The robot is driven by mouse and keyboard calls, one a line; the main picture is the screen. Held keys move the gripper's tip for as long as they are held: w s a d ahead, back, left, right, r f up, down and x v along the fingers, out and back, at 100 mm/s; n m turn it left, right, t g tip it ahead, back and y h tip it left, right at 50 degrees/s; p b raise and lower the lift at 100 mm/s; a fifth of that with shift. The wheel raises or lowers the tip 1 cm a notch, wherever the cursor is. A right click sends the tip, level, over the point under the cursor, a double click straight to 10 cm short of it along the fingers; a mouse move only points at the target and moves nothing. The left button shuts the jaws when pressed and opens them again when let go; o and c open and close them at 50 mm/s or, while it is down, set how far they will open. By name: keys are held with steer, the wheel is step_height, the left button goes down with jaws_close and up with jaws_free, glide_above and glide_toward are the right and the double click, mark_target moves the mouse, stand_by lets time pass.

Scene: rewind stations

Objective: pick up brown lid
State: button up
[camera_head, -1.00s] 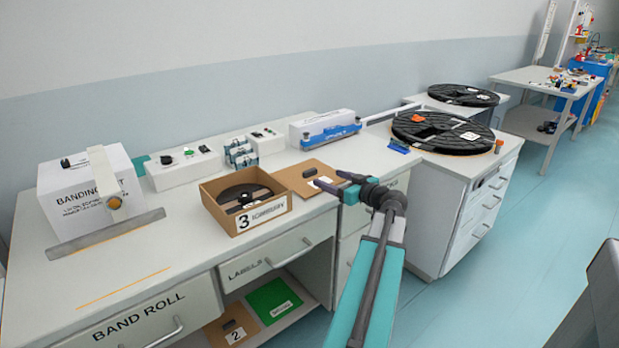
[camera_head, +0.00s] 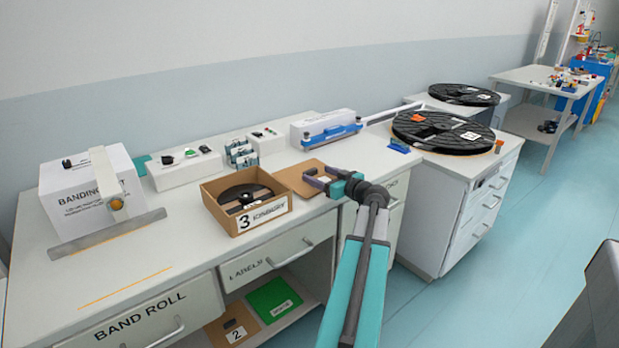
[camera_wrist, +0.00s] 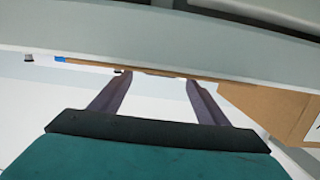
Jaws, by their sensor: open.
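The brown lid (camera_head: 289,177) is a flat cardboard sheet lying on the bench, just right of the open brown box (camera_head: 273,225) labelled 3. My gripper (camera_head: 309,177) is open at the lid's right part, with its fingers pointing left over it in the head view. The fingers hide part of the lid, including its dark handle and white label. In the wrist view, the lid (camera_wrist: 90,66) shows nearly edge-on as a thin brown strip at the tips of my open gripper (camera_wrist: 157,80). I cannot tell whether they touch.
The box holds a black reel (camera_head: 245,194). Behind the lid stand a white and blue box (camera_head: 325,128) and small grey-green holders (camera_head: 241,153). A large black reel (camera_head: 443,132) lies on the cabinet to the right. The bench front left is mostly clear.

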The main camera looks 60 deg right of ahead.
mark_target(312, 172)
steer(key=shift+x, duration=1.9)
steer(key=shift+a, duration=0.1)
steer(key=c, duration=1.1)
steer(key=shift+r, duration=0.2)
steer(key=shift+c, duration=0.2)
steer(key=shift+r, duration=1.15)
steer(key=f+b+v, duration=0.1)
steer(key=f+v, duration=0.1)
steer(key=v, duration=1.6)
steer(key=shift+b, duration=0.35)
steer(key=shift+s+a, duration=0.1)
steer(key=shift+s, duration=0.05)
steer(key=shift+r, duration=0.1)
